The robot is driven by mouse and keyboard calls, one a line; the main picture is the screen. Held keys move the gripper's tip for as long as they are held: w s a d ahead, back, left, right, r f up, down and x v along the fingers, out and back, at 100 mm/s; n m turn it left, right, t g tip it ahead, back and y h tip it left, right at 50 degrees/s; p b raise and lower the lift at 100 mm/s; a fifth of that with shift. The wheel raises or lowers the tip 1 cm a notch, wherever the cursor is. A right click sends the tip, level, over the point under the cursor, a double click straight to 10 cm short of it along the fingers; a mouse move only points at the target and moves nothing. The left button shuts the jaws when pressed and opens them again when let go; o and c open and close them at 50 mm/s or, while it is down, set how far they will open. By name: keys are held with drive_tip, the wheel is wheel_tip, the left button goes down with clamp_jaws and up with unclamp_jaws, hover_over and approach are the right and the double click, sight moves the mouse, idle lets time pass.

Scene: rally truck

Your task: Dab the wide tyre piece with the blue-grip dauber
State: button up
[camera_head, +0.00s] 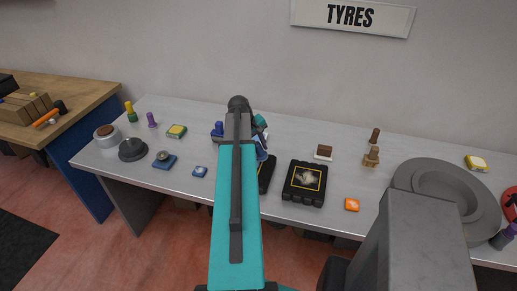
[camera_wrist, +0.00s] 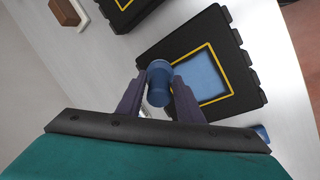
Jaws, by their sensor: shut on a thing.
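My gripper (camera_wrist: 158,92) is shut on the blue-grip dauber (camera_wrist: 159,72), seen nearly end-on in the wrist view. In the head view my arm hides most of the hand. A black square piece with notched edges (camera_wrist: 240,88) lies just beyond the dauber, with a blue area inside a yellow outline. Its visible part (camera_head: 267,172) shows beside my arm in the head view. The dauber overlaps its near edge in the picture; contact cannot be told. A second such black piece (camera_head: 305,199) lies to its right, with a pale blotch inside. I cannot tell which is the wide one.
A large grey tyre (camera_head: 409,182) is farther right.

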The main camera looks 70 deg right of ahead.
drive_tip(key=shift+r+p, duration=1.25)
drive_tip(key=shift+r, duration=1.1)
drive_tip(key=w+a+n+t+h+b, duration=0.1)
drive_tip(key=w+a+n+b, duration=0.2)
drive_tip(key=w+a, duration=1.15)
drive_tip(key=w+a+n+t+b, duration=0.1)
drive_tip(key=w+a+n+b, duration=0.2)
drive_tip(key=w+a, duration=1.15)
drive_tip(key=w+a+n+b, duration=0.1)
drive_tip(key=w+a, duration=0.3)
drive_tip(key=a, duration=0.8)
drive_tip(key=w+a+f+n+t+b, duration=0.1)
drive_tip(key=w+a+n, duration=0.3)
drive_tip(key=a, duration=0.9)
drive_tip(key=w+a+n+t+b, duration=0.1)
drive_tip(key=w+a, duration=0.5)
drive_tip(key=a, duration=0.6)
drive_tip(key=shift+a+f+n+y+b, duration=0.35)
drive_tip(key=shift+n+b, duration=0.35)
drive_tip(key=shift+b, duration=0.45)
drive_tip(key=shift+d, duration=0.25)
